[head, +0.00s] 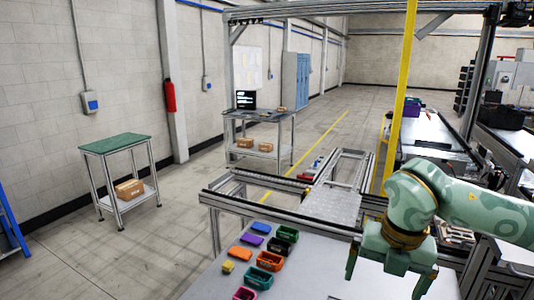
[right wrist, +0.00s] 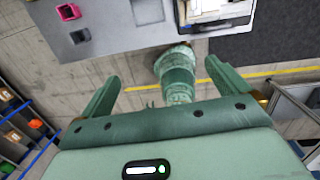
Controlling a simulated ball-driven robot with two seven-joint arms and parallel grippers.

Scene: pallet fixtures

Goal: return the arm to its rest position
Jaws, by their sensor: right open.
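My right arm (head: 455,208), pale green, comes in from the right edge of the head view. Its right gripper (head: 388,276) points down over the grey table at the lower right, with its two fingers spread apart and nothing between them. In the right wrist view the fingers of the right gripper (right wrist: 162,72) stand wide apart, with a green part of my own body beyond them. My left arm and left gripper are out of view.
Several small coloured bins, among them an orange bin (head: 270,261) and a black bin (head: 287,233), stand on the grey table (head: 330,275) left of the gripper. A yellow post (head: 400,95) and metal frame rise behind the arm. Floor shows at left.

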